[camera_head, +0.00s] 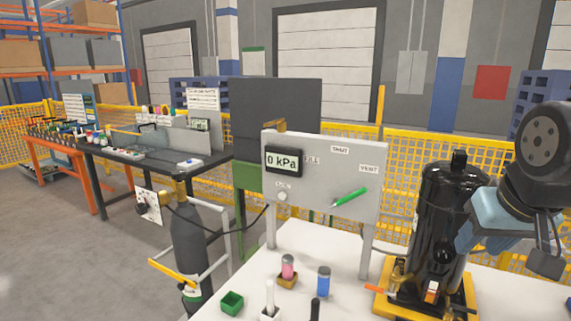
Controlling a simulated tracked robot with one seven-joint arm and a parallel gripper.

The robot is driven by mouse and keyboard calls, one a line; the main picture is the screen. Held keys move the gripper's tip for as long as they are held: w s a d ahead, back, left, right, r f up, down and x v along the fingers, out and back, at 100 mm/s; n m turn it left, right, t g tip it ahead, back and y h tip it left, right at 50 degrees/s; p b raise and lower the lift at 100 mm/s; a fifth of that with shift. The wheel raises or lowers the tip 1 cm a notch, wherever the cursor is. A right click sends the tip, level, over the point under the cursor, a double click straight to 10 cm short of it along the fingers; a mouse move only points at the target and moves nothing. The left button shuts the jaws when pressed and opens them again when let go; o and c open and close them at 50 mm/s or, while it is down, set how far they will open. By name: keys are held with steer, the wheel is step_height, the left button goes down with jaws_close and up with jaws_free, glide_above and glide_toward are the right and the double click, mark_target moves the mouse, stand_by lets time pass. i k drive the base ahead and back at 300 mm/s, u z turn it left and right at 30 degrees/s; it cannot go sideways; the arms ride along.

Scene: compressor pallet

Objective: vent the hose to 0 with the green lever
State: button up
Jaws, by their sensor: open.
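A gauge (284,161) at the panel's upper left reads 0 kPa. A small round knob (282,196) is below the gauge. A dark hose (255,219) runs left from near the panel. My gripper (545,262) is at the right edge, to the right of the black cylinder and well apart from the lever. It points down, seen side-on, and nothing shows between its jaws.
A black cylinder (447,215) on a yellow base stands between my gripper and the panel. The white table (345,300) holds a green box (232,302), a pink-topped vial (288,268) and a blue vial (324,281). A dark gas bottle (188,250) stands left of the table.

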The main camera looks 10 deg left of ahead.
mark_target(349, 196)
steer(key=z, duration=1.3)
steer(key=k, duration=0.95)
steer(key=u, duration=1.25)
steer(key=i, duration=0.95)
steer(key=u, duration=0.05)
